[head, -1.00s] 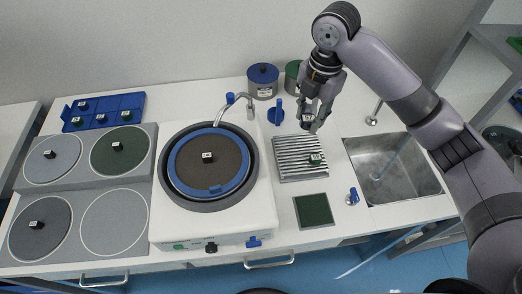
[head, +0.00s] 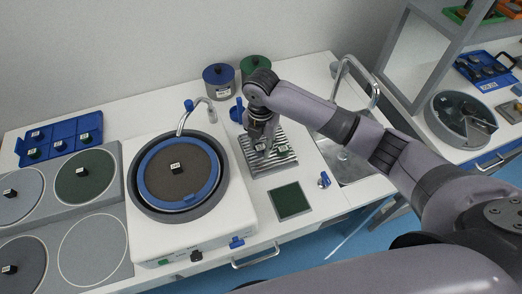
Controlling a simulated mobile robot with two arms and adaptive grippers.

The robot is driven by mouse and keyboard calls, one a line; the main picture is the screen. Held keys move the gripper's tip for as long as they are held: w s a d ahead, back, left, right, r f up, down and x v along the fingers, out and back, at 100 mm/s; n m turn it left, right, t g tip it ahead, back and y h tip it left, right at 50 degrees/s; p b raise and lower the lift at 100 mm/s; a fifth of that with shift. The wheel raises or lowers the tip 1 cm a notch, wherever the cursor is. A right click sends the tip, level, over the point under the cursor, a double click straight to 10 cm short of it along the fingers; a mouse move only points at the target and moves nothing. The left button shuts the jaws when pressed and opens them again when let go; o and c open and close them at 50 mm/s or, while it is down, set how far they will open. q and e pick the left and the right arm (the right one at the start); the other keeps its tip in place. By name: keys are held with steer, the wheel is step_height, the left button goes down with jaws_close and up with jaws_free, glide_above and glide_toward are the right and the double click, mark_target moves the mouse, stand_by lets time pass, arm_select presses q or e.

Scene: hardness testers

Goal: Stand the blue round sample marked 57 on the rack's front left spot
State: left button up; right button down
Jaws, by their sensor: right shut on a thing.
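The rack (head: 264,168) is a ribbed grey plate right of the polishing machine. A small green sample with a white label (head: 283,148) stands at its right side. My right gripper (head: 265,151) points down low over the rack, left of the green sample. It is shut on a small sample, which is mostly hidden by the fingers. I cannot read its number or tell its colour, nor whether it touches the rack. My left gripper is not in view.
The polishing machine (head: 146,232) carries a sample (head: 176,168) on its disc. A dark green mat (head: 290,201) lies in front of the rack. Blue (head: 219,82) and green (head: 256,68) lidded jars stand behind. The sink (head: 345,165) is at the right; a blue tray (head: 66,135) is at the left.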

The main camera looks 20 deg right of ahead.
mark_target(261, 153)
steer(key=shift+f, duration=1.95)
steer(key=c, duration=1.2)
jaws_free()
steer(key=shift+f, duration=0.1)
step_height(261, 153, up, 12)
steer(key=shift+r+b, duration=0.1)
steer(key=shift+b, duration=0.4)
steer(key=shift+s, duration=0.1)
